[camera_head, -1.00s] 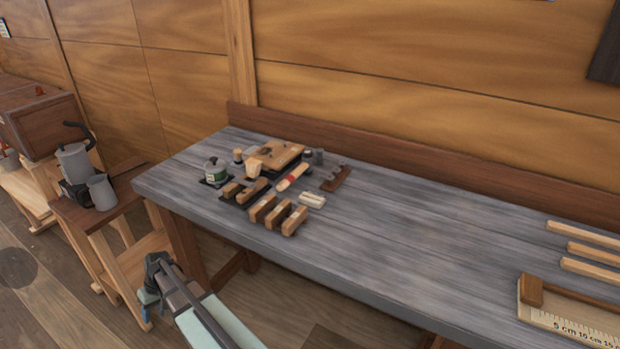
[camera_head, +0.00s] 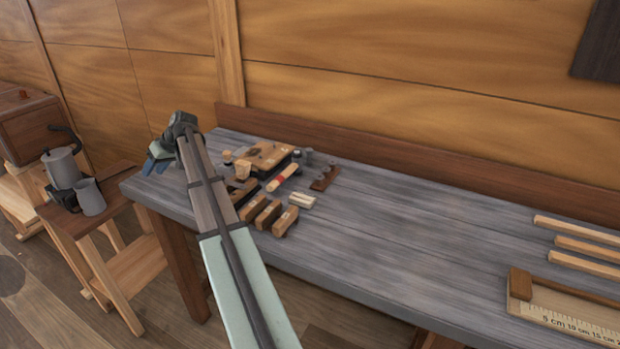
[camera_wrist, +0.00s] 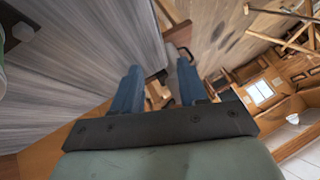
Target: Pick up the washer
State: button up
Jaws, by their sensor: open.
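I cannot pick out a washer in either view; it may be too small to see or hidden behind my arm. My gripper (camera_head: 158,162) is open, with its blue fingers over the left end of the grey workbench (camera_head: 400,235). In the wrist view my gripper (camera_wrist: 159,70) shows two blue fingers spread apart with nothing held between them. The workbench top (camera_wrist: 90,60) fills the left of that view. My forearm crosses the left part of the bench in the head view and covers part of the cluster of small items there.
Wooden blocks (camera_head: 268,214), a wooden board (camera_head: 263,155), a red-banded stick (camera_head: 283,178) and a notched brown piece (camera_head: 325,178) lie right of my arm. A kettle (camera_head: 62,168) and a jug (camera_head: 90,197) stand on a lower stand at left. The bench's middle is clear.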

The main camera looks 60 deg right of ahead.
jog(key=shift+h, duration=0.4)
jog(key=s+d+r, duration=0.1)
jog(key=s+d, duration=0.2)
jog(key=s+d+r, duration=0.2)
jog(key=s+d, duration=0.1)
jog(key=s+d+r, duration=0.1)
jog(key=s+d, duration=0.2)
jog(key=d, duration=0.1)
jog(key=shift+d+r, duration=0.1)
jog(key=shift+r, duration=0.1)
jog(key=s+d+r+n+g+h, duration=0.1)
jog(key=s+d, duration=0.4)
jog(key=s, duration=0.2)
jog(key=s+d+r, duration=0.1)
jog(key=s+d, duration=0.3)
jog(key=s, duration=0.3)
jog(key=g+h, duration=0.2)
send_near(320, 177)
jog(key=shift+n, duration=0.3)
jog(key=shift+x, duration=3.55)
jog(key=shift+w, duration=0.15)
jog(key=shift+f, duration=0.2)
grip_shut()
